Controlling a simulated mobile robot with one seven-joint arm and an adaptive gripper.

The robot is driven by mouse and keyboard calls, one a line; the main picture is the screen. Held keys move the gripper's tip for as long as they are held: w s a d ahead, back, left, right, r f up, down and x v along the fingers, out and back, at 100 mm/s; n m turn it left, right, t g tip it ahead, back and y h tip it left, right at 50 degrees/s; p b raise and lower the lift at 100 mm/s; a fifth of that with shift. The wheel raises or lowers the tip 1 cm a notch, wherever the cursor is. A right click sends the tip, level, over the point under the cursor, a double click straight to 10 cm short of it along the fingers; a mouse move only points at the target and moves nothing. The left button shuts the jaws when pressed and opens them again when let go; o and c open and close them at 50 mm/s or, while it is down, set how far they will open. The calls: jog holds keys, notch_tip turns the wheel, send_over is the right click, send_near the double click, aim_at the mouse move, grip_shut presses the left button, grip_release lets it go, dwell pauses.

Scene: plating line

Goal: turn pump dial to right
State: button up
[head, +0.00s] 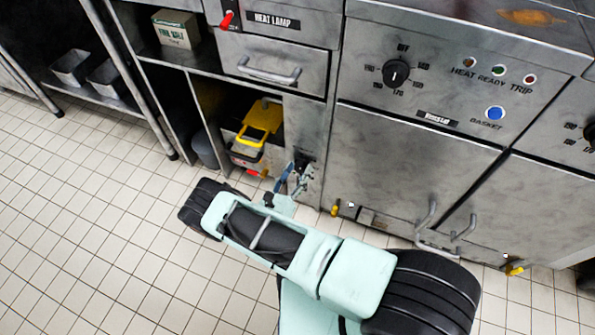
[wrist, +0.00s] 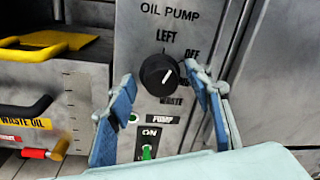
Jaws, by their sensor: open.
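The pump dial (wrist: 160,75) is a round black knob on a grey panel under the label OIL PUMP. Its white mark points up and to the right, toward the label OFF. LEFT stands above the dial and WASTE below it; the label at its lower right is partly hidden by a finger. My gripper (wrist: 162,77) is open, with one blue finger on each side of the dial. I cannot tell whether either finger touches it. In the head view my gripper (head: 291,180) is at the narrow pump panel (head: 308,185), where the dial is hard to make out.
A green-lit ON switch (wrist: 147,152) sits below the dial. A yellow-handled waste oil container (head: 262,118) stands in the open bay to the left. Cabinet doors (head: 400,165) with handles lie to the right. The tiled floor at left is clear.

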jog(key=shift+c, duration=0.4)
jog(key=c, duration=1.1)
jog(key=shift+m, duration=0.3)
jog(key=m, duration=0.3)
jog(key=shift+d+r+p, duration=0.1)
jog(key=shift+r+p, duration=0.05)
jog(key=shift+p, duration=0.2)
jog(key=m+p, duration=0.1)
jog(key=m, duration=0.2)
jog(key=shift+m+g+y, duration=0.3)
jog(key=shift+m, duration=0.1)
jog(key=m+p, duration=0.2)
jog(key=m, duration=0.2)
jog(key=shift+d+r+y, duration=0.1)
jog(key=shift+y, duration=0.2)
jog(key=shift+m+p, duration=0.65)
jog(key=shift+m, duration=1.15)
